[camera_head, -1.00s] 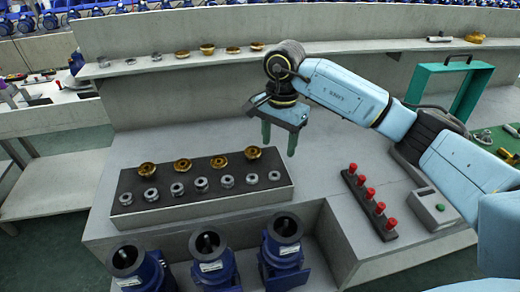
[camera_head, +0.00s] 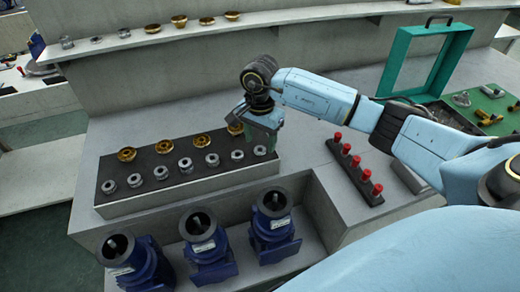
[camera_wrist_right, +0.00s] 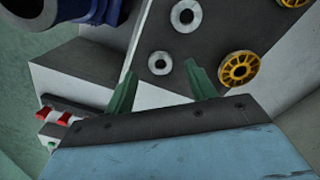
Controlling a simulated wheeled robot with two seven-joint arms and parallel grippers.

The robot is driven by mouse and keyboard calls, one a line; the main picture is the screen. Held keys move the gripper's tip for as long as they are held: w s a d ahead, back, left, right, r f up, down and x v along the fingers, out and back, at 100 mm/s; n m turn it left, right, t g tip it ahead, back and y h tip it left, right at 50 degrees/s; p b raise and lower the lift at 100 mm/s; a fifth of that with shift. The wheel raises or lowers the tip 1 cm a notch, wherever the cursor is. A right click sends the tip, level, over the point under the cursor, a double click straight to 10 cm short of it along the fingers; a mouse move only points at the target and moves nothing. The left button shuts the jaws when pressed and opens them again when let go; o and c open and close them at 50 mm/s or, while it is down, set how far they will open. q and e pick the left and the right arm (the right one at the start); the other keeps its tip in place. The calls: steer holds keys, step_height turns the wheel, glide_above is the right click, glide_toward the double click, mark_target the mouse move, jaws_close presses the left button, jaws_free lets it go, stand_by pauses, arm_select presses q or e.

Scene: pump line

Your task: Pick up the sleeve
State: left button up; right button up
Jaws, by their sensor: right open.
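Several grey metal sleeves (camera_head: 211,160) stand in a row along the front of a dark-topped tray (camera_head: 200,180). My right gripper (camera_head: 262,146) is over the right end of this row, pointing down and open. In the right wrist view, the rightmost sleeve (camera_wrist_right: 160,63) shows between the tips of the open fingers (camera_wrist_right: 160,68), with a second sleeve (camera_wrist_right: 185,16) beyond it. I cannot tell how far the fingertips are above the tray. My left gripper is not in view.
Gold wheels (camera_head: 164,146) form the tray's back row; one (camera_wrist_right: 238,68) lies close beside a right finger. Blue pumps (camera_head: 274,225) stand below in front. A red-knobbed strip (camera_head: 355,170) and a green frame (camera_head: 428,60) are to the right. A shelf behind holds more parts.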

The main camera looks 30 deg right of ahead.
steer(key=shift+f, duration=1.1)
steer(key=shift+f, duration=0.1)
steer(key=c, duration=1.1)
